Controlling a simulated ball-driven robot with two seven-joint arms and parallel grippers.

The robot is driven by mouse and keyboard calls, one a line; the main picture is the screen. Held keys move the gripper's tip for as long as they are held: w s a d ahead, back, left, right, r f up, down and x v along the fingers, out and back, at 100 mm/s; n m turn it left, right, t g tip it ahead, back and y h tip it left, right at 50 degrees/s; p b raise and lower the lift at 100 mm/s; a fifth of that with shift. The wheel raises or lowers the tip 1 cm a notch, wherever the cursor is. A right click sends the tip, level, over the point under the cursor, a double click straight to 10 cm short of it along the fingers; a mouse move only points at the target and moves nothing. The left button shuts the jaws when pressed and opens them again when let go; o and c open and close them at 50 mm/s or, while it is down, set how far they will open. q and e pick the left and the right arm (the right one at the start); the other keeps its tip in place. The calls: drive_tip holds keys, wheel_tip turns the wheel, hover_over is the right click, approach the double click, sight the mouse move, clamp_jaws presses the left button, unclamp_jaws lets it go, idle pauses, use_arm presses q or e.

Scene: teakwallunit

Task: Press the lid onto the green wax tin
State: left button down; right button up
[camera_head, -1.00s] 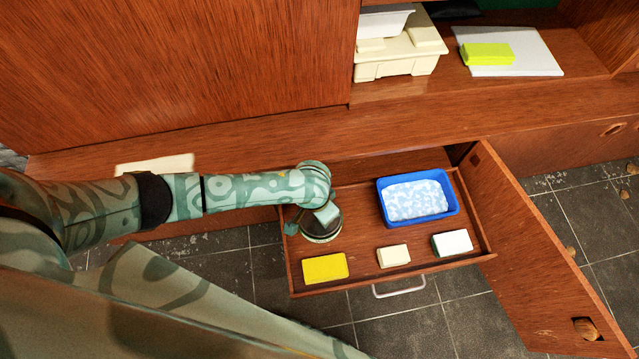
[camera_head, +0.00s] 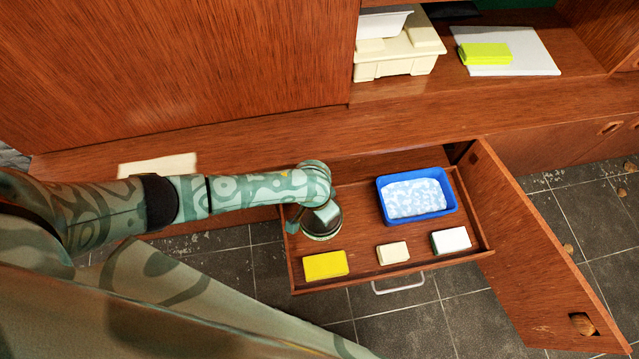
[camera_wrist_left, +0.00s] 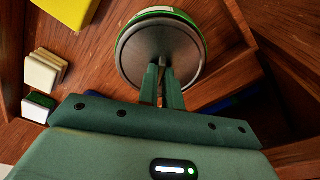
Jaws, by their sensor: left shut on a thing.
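My left gripper (camera_wrist_left: 162,82) is shut on the middle of a round grey lid (camera_wrist_left: 143,50), seen from above in the left wrist view. The green wax tin (camera_wrist_left: 158,10) shows as a green and pale rim past the lid's far edge, directly under it. Whether the lid is fully seated or slightly raised, I cannot tell. In the head view the lid (camera_head: 322,232) is at the left end of the open drawer, partly covered by my left gripper (camera_head: 324,213). The tin is mostly hidden there. My right gripper is not in view.
The open drawer (camera_head: 365,277) also holds a yellow block (camera_head: 325,265), a cream block (camera_head: 392,253), a white-topped block (camera_head: 451,241) and a blue tray (camera_head: 449,203). The open cabinet door (camera_head: 535,255) stands to the right. The drawer's middle is clear.

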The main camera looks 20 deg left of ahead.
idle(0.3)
use_arm(q)
drive_tip(key=c, duration=1)
unclamp_jaws()
drive_tip(key=shift+w+r+p, duration=0.1)
drive_tip(key=shift+r+p, duration=0.65)
drive_tip(key=shift+r, duration=0.05)
wheel_tip(320, 180, up, 4)
drive_tip(key=p, duration=0.3)
drive_tip(key=shift+f, duration=0.2)
drive_tip(key=shift+r+p, duration=0.95)
drive_tip(key=shift+p, duration=0.3)
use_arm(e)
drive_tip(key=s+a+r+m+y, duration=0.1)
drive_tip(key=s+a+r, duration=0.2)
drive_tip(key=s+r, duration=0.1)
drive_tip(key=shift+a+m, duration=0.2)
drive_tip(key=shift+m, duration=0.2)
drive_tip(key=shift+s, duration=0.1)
